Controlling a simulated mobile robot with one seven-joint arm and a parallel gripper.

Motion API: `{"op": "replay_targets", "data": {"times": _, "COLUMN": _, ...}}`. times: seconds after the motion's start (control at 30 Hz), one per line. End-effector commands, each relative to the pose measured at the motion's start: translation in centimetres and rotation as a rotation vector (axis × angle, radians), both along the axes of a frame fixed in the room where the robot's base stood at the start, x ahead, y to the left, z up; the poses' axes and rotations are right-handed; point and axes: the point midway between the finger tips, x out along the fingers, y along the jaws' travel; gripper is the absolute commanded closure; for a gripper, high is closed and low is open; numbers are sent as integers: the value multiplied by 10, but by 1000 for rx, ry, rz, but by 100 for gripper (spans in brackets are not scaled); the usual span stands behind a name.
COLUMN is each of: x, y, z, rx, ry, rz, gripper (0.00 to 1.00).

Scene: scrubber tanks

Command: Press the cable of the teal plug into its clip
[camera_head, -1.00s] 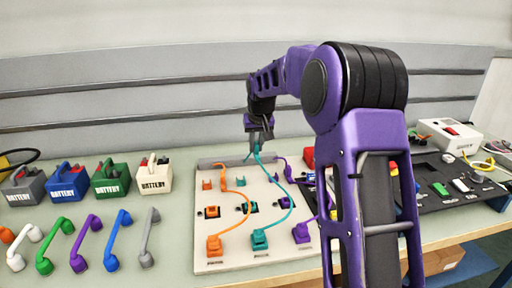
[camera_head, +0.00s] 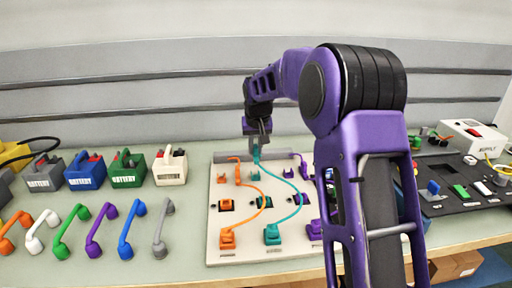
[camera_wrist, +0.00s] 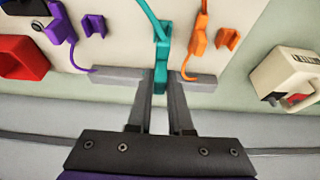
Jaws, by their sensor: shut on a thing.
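My gripper (camera_head: 257,144) is at the back of the pale board (camera_head: 222,248). It is shut on a teal piece at the cable's far end, the teal plug (camera_wrist: 161,75). In the wrist view the plug is between the two grey fingers. The teal cable (camera_head: 300,200) curves from a teal block (camera_head: 272,234) at the board's front, bulges right and runs up to my gripper. Whether the cable is in a clip cannot be told.
An orange cable (camera_head: 258,203) and a purple cable (camera_wrist: 78,50) run beside the teal one. An orange clip (camera_wrist: 228,40) and a purple clip (camera_wrist: 93,25) flank it. Batteries and coloured handles stand left of the board; a black panel (camera_head: 460,205) lies right.

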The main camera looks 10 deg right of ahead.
Motion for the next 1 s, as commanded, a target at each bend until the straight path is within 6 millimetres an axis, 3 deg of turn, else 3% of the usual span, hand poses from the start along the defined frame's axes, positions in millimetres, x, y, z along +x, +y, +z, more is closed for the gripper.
{"op": "replay_targets", "data": {"times": 0.73, "x": 0, "y": 0, "z": -49, "rx": 0, "ry": 0, "rz": 0, "gripper": 100}}
{"op": "replay_targets", "data": {"times": 1.0, "x": 0, "y": 0, "z": -52, "rx": 0, "ry": -1, "rz": 0, "gripper": 100}}
